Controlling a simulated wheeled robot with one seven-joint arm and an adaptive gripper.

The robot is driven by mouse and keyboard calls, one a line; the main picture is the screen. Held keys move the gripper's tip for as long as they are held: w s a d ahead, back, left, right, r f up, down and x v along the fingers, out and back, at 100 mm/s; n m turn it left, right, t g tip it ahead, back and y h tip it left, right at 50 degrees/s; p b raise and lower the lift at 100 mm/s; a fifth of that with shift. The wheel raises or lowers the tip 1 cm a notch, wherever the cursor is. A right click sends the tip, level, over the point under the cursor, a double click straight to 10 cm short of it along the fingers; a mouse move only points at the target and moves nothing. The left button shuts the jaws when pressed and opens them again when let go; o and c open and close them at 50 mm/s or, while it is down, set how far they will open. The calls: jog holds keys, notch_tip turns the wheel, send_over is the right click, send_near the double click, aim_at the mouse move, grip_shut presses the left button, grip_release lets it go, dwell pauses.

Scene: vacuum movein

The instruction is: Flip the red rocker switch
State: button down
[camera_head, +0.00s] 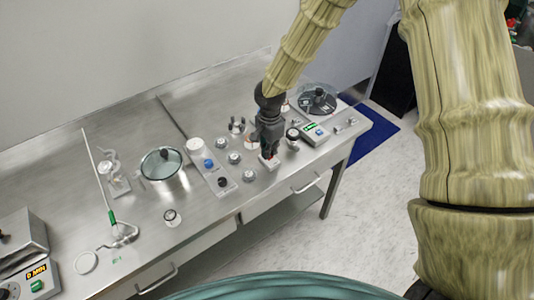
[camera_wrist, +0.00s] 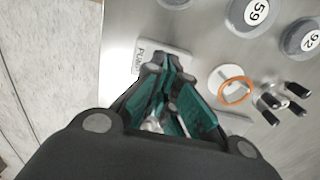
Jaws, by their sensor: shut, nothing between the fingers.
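My gripper (camera_head: 268,152) points down at a small white switch plate (camera_head: 269,164) near the front edge of the steel bench. A little red shows on the plate at my fingertips, in the head view only. In the wrist view my gripper (camera_wrist: 166,66) is shut with its green finger pads together and nothing between them. The white plate (camera_wrist: 147,54) lies just beyond the fingertips, with partly covered lettering that begins "PU". My fingers hide most of the switch, so I cannot tell its rocker position or whether I touch it.
Numbered knobs (camera_wrist: 257,12) and a white disc with an orange ring (camera_wrist: 235,91) are close to my gripper. A black multi-arm handle (camera_wrist: 284,100) stands to the right. A control box with a green display (camera_head: 315,134) is nearby. A lidded pot (camera_head: 162,163) stands farther left.

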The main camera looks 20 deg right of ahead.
jog(key=shift+r+p, duration=1.85)
jog(key=shift+r, duration=1.35)
jog(key=shift+s, duration=0.1)
jog(key=shift+f, duration=0.1)
